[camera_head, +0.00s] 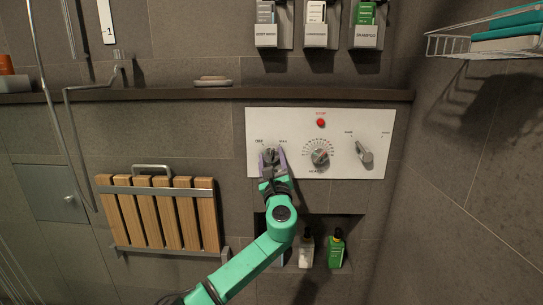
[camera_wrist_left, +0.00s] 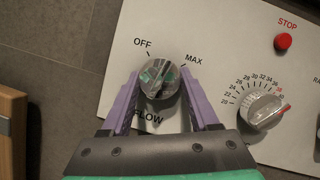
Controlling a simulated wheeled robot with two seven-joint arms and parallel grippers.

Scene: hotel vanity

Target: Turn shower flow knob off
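The white control panel (camera_head: 340,115) is on the tiled wall. Its flow knob (camera_wrist_left: 160,78) is grey and round, with OFF printed at its upper left, MAX at its upper right and FLOW below. I cannot tell clearly which mark the knob points to. My left gripper (camera_wrist_left: 158,73) has its two purple fingers spread, one on each side of the knob; contact is not clear. In the head view the left gripper (camera_head: 271,152) reaches up to the knob (camera_head: 269,156) and partly covers it. My right gripper is not in view.
Right of the flow knob are a temperature dial (camera_head: 320,157), a selector knob (camera_head: 364,154) and a red STOP button (camera_head: 320,122). A shelf ledge (camera_head: 210,94) runs above. A folded wooden seat (camera_head: 160,213) is at left. Bottles (camera_head: 336,248) stand in a niche below.

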